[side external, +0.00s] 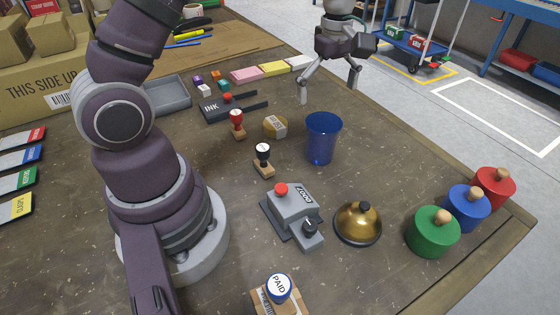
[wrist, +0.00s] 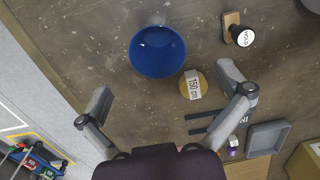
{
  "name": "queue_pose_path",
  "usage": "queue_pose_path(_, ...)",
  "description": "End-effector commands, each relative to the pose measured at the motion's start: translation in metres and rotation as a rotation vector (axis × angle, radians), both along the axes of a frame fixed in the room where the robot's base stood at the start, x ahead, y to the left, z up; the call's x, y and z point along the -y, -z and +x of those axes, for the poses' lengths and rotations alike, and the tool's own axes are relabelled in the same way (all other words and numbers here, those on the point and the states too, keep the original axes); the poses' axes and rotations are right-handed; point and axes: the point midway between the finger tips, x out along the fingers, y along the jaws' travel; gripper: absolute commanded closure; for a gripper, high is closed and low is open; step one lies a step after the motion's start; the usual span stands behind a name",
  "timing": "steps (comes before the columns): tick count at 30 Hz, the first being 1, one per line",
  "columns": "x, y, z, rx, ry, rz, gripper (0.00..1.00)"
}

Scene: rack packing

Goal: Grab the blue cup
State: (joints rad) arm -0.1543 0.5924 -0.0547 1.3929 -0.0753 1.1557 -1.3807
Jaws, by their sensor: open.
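The blue cup (side external: 322,139) stands upright on the brown table, right of the middle in the side external view. In the wrist view the blue cup (wrist: 158,52) is seen from above, its mouth facing my camera. My gripper (side external: 329,93) is open and empty, behind and above the cup in the side external view. In the wrist view its two fingers (wrist: 166,98) are spread wide, and the cup lies beyond the fingertips, apart from them.
A tape roll (side external: 276,126) sits close beside the cup. Stamps (side external: 263,160), a grey numbering machine (side external: 294,212), a brass bell (side external: 358,223) and three knobbed pots (side external: 433,232) stand nearer the viewer. The table is clear right of the cup.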

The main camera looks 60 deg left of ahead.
Motion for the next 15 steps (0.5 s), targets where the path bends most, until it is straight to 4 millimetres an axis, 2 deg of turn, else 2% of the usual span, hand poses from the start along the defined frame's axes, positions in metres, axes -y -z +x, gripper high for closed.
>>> queue_pose_path(3,0.0,0.025,-0.001,-0.008,-0.003,-0.001,0.0)
queue_pose_path(8,-0.001,0.047,0.0,-0.005,-0.001,0.0,0.0)
queue_pose_path(15,-0.006,0.09,0.004,-0.004,0.001,0.0,0.0)
